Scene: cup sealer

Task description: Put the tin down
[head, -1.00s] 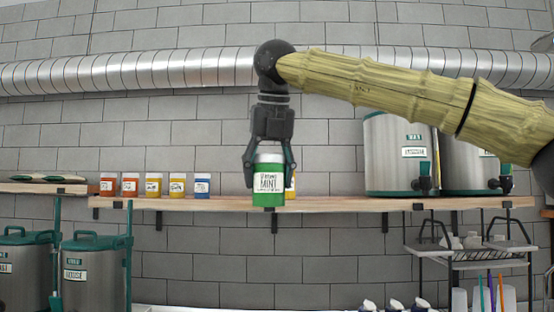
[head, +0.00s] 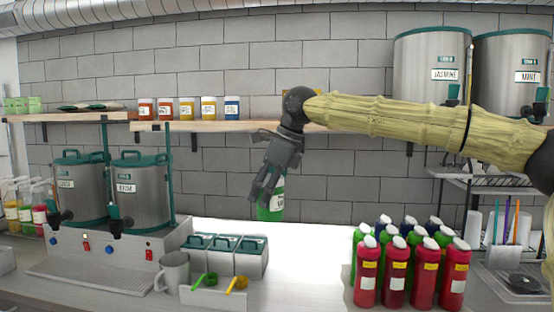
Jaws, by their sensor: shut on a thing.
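The tin (head: 276,207), green with a white label, is in my gripper (head: 268,196) in the head view. My gripper is tilted and shut on the tin, covering its left and upper part. The tin appears below the wooden shelf's level, above or in front of the bright counter (head: 305,262). Whether its base touches the counter cannot be told for sure, but it looks raised.
Several red, green and blue bottles (head: 425,268) stand to the right on the counter. Lidded containers (head: 250,257), a grey mug (head: 173,270) and scoops are at the left. Several small jars (head: 186,108) line the shelf (head: 222,126). The counter's middle is clear.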

